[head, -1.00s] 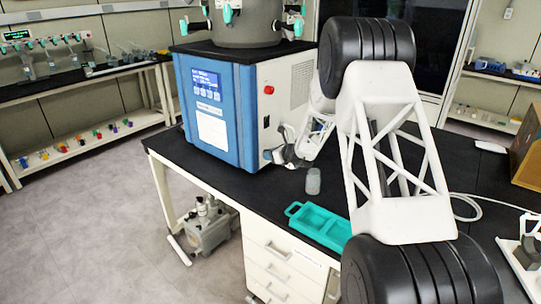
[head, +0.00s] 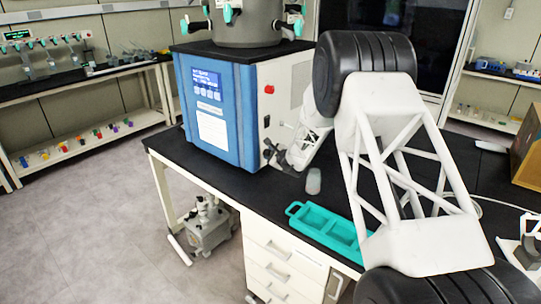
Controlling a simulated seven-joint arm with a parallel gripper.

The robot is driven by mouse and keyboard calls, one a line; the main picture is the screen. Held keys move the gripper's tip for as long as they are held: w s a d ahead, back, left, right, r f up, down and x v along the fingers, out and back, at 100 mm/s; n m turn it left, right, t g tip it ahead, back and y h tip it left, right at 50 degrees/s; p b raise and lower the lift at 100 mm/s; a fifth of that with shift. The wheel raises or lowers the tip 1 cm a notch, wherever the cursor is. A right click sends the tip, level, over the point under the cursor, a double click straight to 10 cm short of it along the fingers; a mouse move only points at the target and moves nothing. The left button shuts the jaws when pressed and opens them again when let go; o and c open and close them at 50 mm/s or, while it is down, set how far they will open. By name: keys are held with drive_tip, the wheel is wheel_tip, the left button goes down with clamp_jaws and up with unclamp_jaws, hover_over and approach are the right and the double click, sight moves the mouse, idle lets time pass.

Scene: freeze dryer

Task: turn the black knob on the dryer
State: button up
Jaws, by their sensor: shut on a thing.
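The freeze dryer (head: 215,110) is a blue-fronted box with white sides, standing on the black bench. My gripper (head: 269,150) is at the lower part of the dryer's right side, close against the panel. It is shut on the black knob, which is small and mostly hidden by the fingers, so its angle cannot be read. A red button (head: 269,89) and a small dark switch (head: 266,121) sit higher on the same side panel.
A clear glass vessel (head: 313,181) stands on the black bench (head: 235,190) just right of my gripper. A teal tray (head: 325,226) lies nearer. A steel drum (head: 246,25) with teal-handled valves tops the dryer. A cardboard box (head: 527,155) is far right.

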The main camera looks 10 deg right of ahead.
drive_tip(key=shift+f+n+t, duration=0.1)
drive_tip(key=shift+n+t, duration=0.7)
drive_tip(key=shift+n, duration=0.65)
drive_tip(key=shift+n+t, duration=0.8)
drive_tip(key=shift+n, duration=0.65)
drive_tip(key=o, duration=0.9)
drive_tip(key=shift+s, duration=0.1)
drive_tip(key=shift+v, duration=3.8)
